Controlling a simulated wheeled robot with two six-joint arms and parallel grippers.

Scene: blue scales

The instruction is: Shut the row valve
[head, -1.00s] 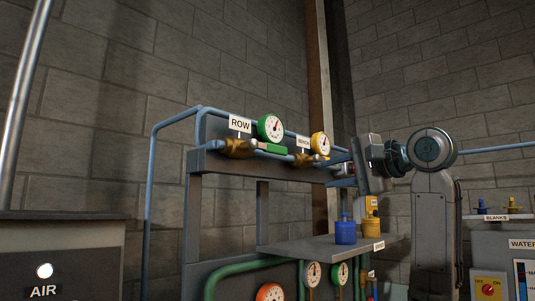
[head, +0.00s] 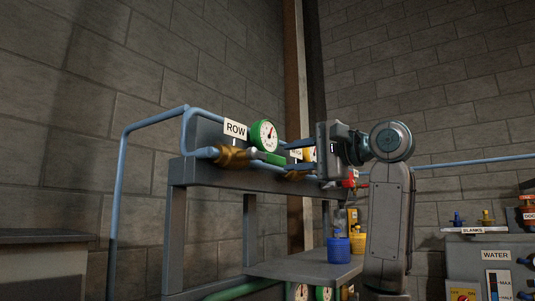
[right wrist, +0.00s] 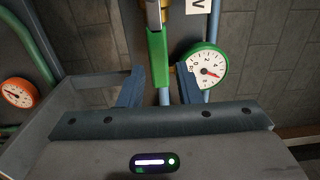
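The row valve is a brass body (head: 232,155) on the blue pipe under the ROW sign (head: 235,129). Its green lever (head: 268,158) lies along the pipe, pointing right. My right gripper (head: 288,157) is open in front of the pipe, just right of the lever's end. In the right wrist view the green lever (right wrist: 157,58) points down between the two spread fingers of my right gripper (right wrist: 159,72). A gap shows on each side, so it looks ungripped. My left gripper is not in view.
A green-rimmed gauge (head: 264,135) stands close above the lever, beside one finger in the right wrist view (right wrist: 206,66). My gripper partly hides the neighbouring yellow gauge. A blue pot (head: 339,250) stands on the shelf below. An orange gauge (right wrist: 18,93) is at lower left.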

